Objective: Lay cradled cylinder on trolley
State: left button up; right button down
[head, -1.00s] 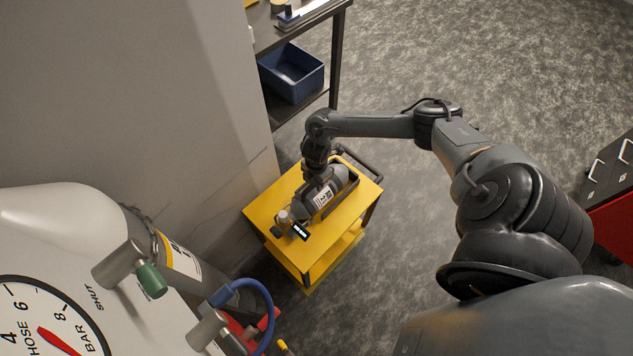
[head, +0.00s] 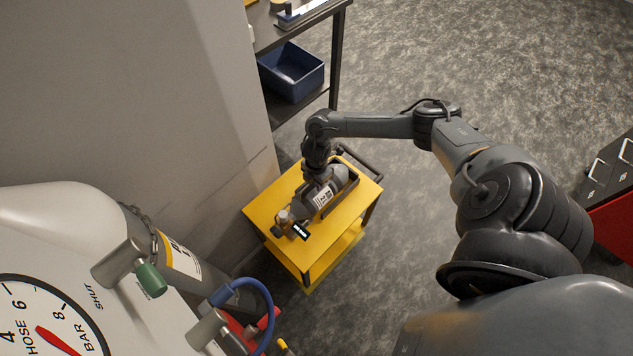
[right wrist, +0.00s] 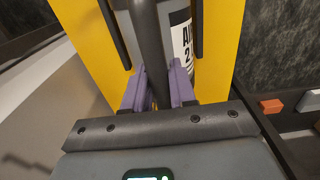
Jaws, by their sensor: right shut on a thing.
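The yellow trolley (head: 350,219) stands near the wall in the head view. The grey cylinder (head: 323,196), with a white label, lies in its dark cradle (head: 346,196) over the trolley top, valve end toward the lower left. Whether the cradle rests fully on the top, I cannot tell. My right gripper (head: 316,177) is above the cradle. In the right wrist view its purple fingers (right wrist: 157,80) are closed around a dark bar (right wrist: 150,40), the cradle's handle. The cylinder's label (right wrist: 182,40) shows beside the bar. My left gripper is out of view.
A rack with a blue bin (head: 291,72) stands behind the trolley. Another chained cylinder (head: 185,262) and a blue hose (head: 262,292) are at the lower left, by a large gauge (head: 45,325). A red cabinet (head: 612,225) is at the right. Floor right of the trolley is clear.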

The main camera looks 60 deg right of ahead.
jog(key=shift+w, duration=0.1)
dwell(0.3)
jog(key=c, duration=0.8)
grip_release()
jog(key=shift+w+d, duration=0.1)
jog(key=shift+d, duration=0.05)
jog(key=shift+c, duration=0.2)
